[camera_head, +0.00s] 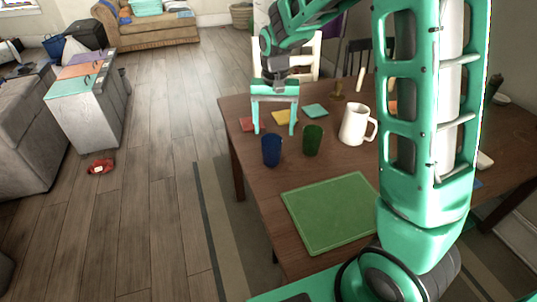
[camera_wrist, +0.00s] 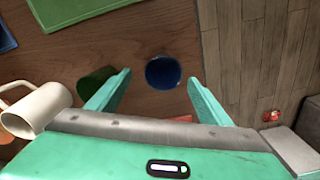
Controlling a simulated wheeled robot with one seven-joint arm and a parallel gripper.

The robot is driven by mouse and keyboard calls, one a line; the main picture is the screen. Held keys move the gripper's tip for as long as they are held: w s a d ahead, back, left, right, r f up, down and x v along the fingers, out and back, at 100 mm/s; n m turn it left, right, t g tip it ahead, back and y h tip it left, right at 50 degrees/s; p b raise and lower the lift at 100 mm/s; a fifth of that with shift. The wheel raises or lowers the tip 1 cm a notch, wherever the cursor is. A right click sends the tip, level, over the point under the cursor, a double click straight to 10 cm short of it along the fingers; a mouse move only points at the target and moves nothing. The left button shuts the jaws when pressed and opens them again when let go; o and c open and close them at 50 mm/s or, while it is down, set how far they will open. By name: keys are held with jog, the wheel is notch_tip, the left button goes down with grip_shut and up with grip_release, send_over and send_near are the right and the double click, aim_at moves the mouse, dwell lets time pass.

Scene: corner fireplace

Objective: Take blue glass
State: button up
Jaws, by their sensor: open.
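The blue glass (camera_head: 271,149) stands upright near the left edge of the wooden table. My gripper (camera_head: 275,131) is open and empty, pointing down, and shows just above and behind the glass in the head view. In the wrist view the blue glass (camera_wrist: 163,72) shows between and beyond the two fingertips of my gripper (camera_wrist: 160,76), apart from both fingers. A green glass (camera_head: 312,140) stands just right of the blue one. In the wrist view the green glass (camera_wrist: 95,84) is partly hidden by the left finger.
A white mug (camera_head: 356,125) stands right of the green glass. A green board (camera_head: 331,211) lies at the table's front. Red (camera_head: 248,124), yellow (camera_head: 281,117) and teal (camera_head: 315,111) squares lie behind the glasses. The table (camera_head: 262,182) ends close left of the blue glass.

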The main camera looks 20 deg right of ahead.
aim_at(271, 151)
jog(key=f, duration=1.1)
jog(key=shift+w+a+f, duration=0.2)
jog(key=shift+w+a, duration=0.05)
jog(key=shift+w, duration=0.05)
jog(key=c, duration=1.2)
jog(key=shift+r, duration=0.1)
jog(key=shift+c, duration=0.2)
